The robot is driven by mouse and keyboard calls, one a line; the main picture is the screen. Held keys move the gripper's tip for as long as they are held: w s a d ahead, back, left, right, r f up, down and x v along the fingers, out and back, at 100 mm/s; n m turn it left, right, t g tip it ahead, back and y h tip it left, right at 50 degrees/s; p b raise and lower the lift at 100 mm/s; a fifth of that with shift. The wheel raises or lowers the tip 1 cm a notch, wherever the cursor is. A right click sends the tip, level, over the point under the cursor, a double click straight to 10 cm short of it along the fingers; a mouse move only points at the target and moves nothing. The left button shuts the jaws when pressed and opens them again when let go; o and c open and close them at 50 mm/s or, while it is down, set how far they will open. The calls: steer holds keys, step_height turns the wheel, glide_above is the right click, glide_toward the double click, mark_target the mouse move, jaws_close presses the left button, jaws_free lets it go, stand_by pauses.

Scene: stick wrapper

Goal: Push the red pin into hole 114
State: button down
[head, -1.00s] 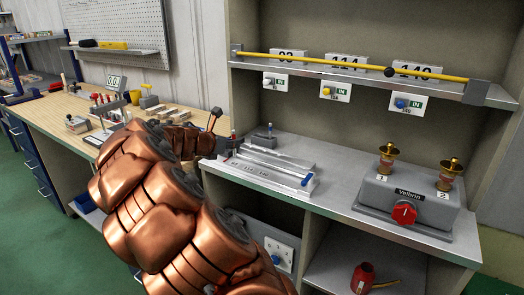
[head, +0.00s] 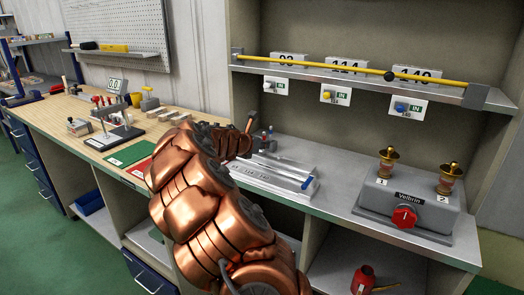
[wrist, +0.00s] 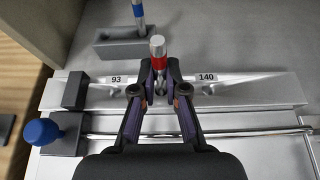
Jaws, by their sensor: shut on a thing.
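The red pin (wrist: 157,50), a grey metal pin with a red band, stands roughly upright in the wrist view. My gripper (wrist: 159,88) is shut on it. The pin's lower end is hidden between the fingers, so I cannot tell whether it is in a hole. The fingers are over the middle of a grey metal block (wrist: 245,92), between its labels 93 (wrist: 118,79) and 140 (wrist: 206,78).
A blue-banded pin (wrist: 138,12) stands in a dark holder (wrist: 115,48) behind the block. A blue ball knob (wrist: 40,131) is at the block's left. A grey valve unit (head: 405,209) stands right on the bench. A shelf (head: 350,78) with a yellow rod (head: 340,67) hangs above.

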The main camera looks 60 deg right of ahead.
step_height(320, 180, down, 2)
steer(key=shift+f, duration=0.1)
steer(key=c, duration=1.2)
jaws_free()
steer(key=shift+a, duration=0.1)
steer(key=v, duration=1.2)
